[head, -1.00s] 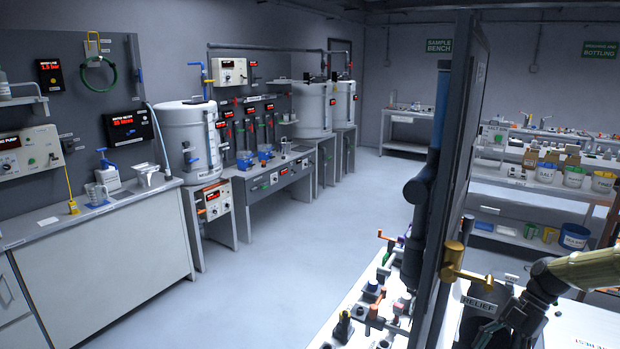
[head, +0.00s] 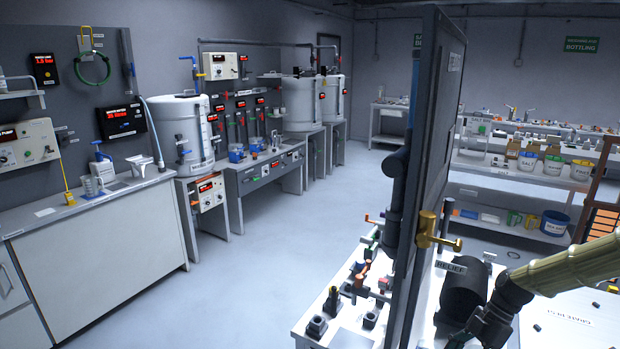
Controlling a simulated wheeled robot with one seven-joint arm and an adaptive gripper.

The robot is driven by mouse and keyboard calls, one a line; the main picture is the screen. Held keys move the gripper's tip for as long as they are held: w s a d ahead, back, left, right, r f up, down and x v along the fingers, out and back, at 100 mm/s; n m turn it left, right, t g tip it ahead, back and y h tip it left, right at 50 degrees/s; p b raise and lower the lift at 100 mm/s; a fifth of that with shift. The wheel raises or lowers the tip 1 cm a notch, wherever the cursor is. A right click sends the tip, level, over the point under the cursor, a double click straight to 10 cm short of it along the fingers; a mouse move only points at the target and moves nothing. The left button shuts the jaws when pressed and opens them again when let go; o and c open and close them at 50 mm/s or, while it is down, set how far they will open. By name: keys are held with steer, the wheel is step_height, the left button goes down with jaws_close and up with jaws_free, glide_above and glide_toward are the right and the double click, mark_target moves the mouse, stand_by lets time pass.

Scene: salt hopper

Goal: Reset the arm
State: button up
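My arm (head: 575,268), with an olive-tan sleeve, reaches in from the right edge of the head view. My gripper (head: 478,336) is the dark part at its end, low in the picture and partly cut off by the bottom edge. Its fingers are too dark and hidden to show whether they are open or shut, and I see nothing held. It is just below and right of a black cylinder (head: 463,290) labelled RELIEF. I cannot tell whether they touch.
A tall dark panel (head: 432,150) stands left of the arm, with a brass valve handle (head: 436,232) on its near side. A white bench (head: 312,338) with small fittings lies left of it. Shelves (head: 535,176) with tubs stand behind. Open floor (head: 265,270) lies at middle left.

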steer(key=s+a+f+m+h+b, duration=0.1)
steer(key=s+a+f+m, duration=0.25)
steer(key=f, duration=0.35)
steer(key=s+a+f+m+t+b, duration=0.1)
steer(key=s+a+f+m+b, duration=0.15)
steer(key=s+a+f, duration=0.35)
steer(key=s+a+f+m+h+b, duration=0.1)
steer(key=s+a+f+m, duration=0.2)
steer(key=f, duration=0.5)
steer(key=s+a+f+m+h+b, duration=0.1)
steer(key=s+f+m+b, duration=0.1)
steer(key=s+f+m, duration=0.3)
steer(key=s+a+f+m+t+h+b, duration=0.1)
steer(key=s+f+m, duration=0.5)
steer(key=s, duration=0.7)
steer(key=shift+s+a+m+t+h+b, duration=0.2)
steer(key=shift+a+m+t+h+b, duration=0.1)
steer(key=shift+a+h+b, duration=0.25)
steer(key=shift+d, duration=0.1)
